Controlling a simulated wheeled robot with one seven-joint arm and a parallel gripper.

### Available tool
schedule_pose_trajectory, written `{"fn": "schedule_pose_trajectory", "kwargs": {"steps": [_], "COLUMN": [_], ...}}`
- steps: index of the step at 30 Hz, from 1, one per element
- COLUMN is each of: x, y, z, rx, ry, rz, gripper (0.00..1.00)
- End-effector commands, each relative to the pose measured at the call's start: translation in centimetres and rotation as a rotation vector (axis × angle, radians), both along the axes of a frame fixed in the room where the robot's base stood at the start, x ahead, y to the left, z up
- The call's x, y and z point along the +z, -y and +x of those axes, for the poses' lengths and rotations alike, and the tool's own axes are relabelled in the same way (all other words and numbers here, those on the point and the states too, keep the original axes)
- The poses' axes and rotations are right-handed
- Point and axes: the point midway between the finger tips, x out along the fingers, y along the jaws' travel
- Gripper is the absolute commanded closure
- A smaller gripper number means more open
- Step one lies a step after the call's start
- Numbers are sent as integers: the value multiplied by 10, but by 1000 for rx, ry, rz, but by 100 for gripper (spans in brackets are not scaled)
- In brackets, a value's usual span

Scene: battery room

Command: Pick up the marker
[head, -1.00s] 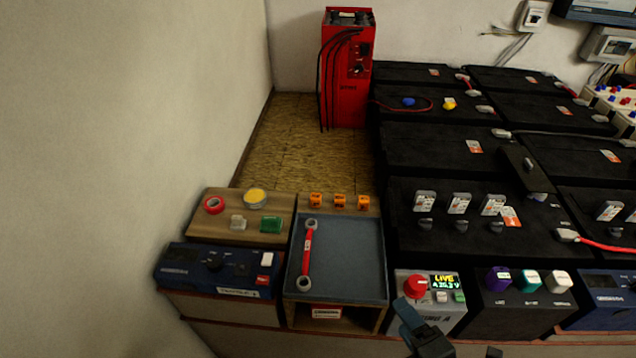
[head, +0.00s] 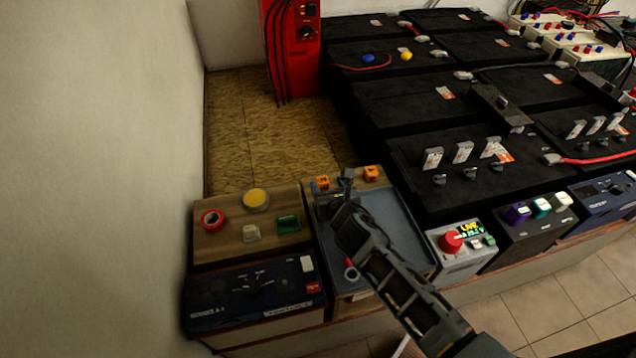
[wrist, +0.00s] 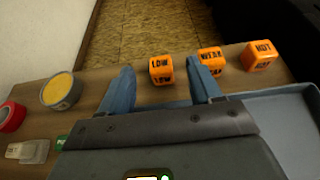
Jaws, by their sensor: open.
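Three small orange block markers with black lettering stand in a row on the wooden shelf behind the blue-grey tray. In the wrist view they are the LOW marker (wrist: 161,71), the WEAK marker (wrist: 211,58) and the HOT marker (wrist: 260,55). My gripper (head: 346,180) is open and empty above the tray's back edge. In the wrist view the LOW marker appears between its two blue fingers, and the right finger partly covers the WEAK marker. In the head view the left marker (head: 322,183) and right marker (head: 371,173) show; the middle one is hidden behind my gripper.
The tray (head: 405,222) holds a red-handled wrench, mostly hidden by my arm. Left of it, a wooden board (head: 230,241) carries red tape (head: 212,220), a yellow-topped tin (head: 256,199), a pale block and a green block (head: 288,223). Black batteries (head: 400,105) stand at the right.

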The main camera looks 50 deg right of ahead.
Motion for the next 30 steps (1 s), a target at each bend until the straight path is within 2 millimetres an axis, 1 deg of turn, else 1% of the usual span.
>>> {"fn": "schedule_pose_trajectory", "kwargs": {"steps": [9, 12, 15, 21, 23, 30], "x": [-20, -23, -25, -24, -24, -24], "y": [20, 24, 26, 26, 26, 26], "z": [31, 39, 42, 43, 42, 42], "rx": [-1, 0, 1, 1, 1, 1], "ry": [2, 1, 2, 2, 2, 3], "rz": [2, 2, 2, 2, 2, 2], "gripper": [36, 36, 36, 36, 41, 64]}}
